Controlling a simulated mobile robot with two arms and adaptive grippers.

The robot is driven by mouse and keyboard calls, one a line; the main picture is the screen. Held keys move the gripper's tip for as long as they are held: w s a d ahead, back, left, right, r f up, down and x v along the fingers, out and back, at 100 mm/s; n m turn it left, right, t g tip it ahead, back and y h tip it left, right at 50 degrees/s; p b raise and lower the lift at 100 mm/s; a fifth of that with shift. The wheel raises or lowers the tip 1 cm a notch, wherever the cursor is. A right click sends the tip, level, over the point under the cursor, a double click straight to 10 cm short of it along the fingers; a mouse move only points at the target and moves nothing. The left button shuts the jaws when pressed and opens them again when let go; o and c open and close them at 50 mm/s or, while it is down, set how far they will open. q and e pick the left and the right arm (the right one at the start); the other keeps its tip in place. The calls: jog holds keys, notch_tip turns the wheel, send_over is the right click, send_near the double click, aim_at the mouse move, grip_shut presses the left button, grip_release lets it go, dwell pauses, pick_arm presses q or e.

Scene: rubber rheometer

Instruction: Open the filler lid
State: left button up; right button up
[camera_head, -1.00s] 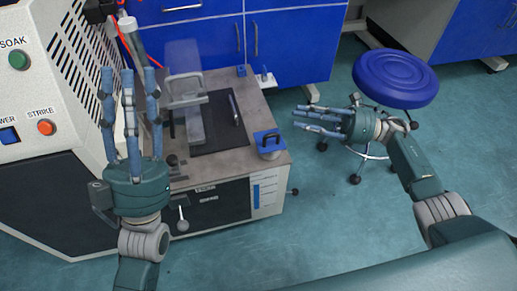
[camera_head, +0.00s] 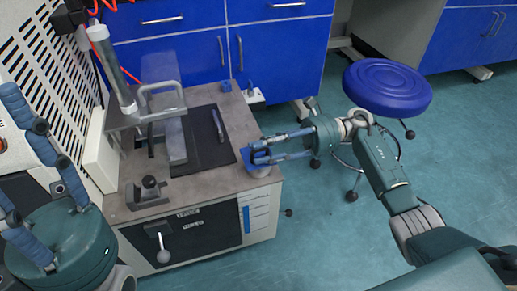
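The filler lid appears to be the small blue part (camera_head: 257,157) at the front right corner of the machine's grey top, over a grey round cup (camera_head: 262,171). My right gripper (camera_head: 256,152) reaches in from the right, its fingers extended and apart at the blue part. They overlap it in the picture and partly hide it; I cannot tell whether they touch it. My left gripper (camera_head: 30,165) is at the left edge, partly cut off, with its fingers spread and nothing visible between them.
The rheometer's grey top (camera_head: 215,184) carries a clear guard with a grey handle (camera_head: 160,88), a dark plate (camera_head: 207,145) and a black knob (camera_head: 149,187). A blue stool (camera_head: 387,88) stands behind my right arm. Blue cabinets (camera_head: 285,55) stand behind; floor at right is open.

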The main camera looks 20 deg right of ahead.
jog(key=shift+a, duration=0.65)
grip_shut()
jog(key=shift+r, duration=0.1)
